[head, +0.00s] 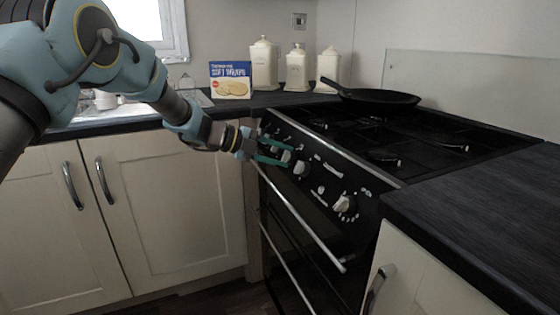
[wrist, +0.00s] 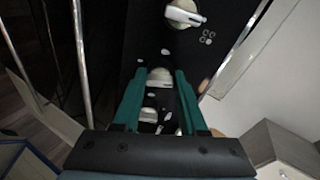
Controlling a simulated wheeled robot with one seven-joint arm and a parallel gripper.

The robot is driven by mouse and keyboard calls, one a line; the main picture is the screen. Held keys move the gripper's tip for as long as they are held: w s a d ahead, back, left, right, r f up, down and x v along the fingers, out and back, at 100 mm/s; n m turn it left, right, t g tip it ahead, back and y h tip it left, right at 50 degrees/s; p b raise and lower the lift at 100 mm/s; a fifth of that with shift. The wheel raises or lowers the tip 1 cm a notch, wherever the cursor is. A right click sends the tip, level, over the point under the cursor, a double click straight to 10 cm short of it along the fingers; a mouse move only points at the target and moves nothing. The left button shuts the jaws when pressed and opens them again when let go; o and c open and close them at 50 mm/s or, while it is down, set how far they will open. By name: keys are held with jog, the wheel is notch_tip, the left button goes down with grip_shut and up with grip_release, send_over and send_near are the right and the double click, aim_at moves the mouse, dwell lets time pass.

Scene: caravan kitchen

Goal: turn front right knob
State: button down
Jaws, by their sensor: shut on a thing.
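The black stove front panel (head: 322,182) carries a row of white and silver knobs. A large knob (head: 343,204) is at the panel's right end, and another knob (head: 301,168) is left of it, both clear of my gripper. My gripper (head: 284,155) reaches the panel from the left, its teal fingers either side of a knob (head: 286,157). In the wrist view, this gripped knob (wrist: 160,77) sits between the fingertips (wrist: 160,74). A free knob (wrist: 183,14) lies above it. Parts of the panel between the fingers are partly hidden; I cannot read the knob's exact angle.
Oven door rails (head: 300,225) run below the panel. A black pan (head: 372,97) stands on the hob (head: 400,135). A dark worktop (head: 480,205) borders the stove at right.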

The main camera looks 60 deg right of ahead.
jog(key=shift+m+b, duration=0.35)
jog(key=shift+m, duration=0.55)
jog(key=shift+c, duration=2.3)
grip_release()
jog(key=v, duration=1)
jog(key=shift+w+a+r+b, duration=0.2)
jog(key=shift+r+b, duration=0.1)
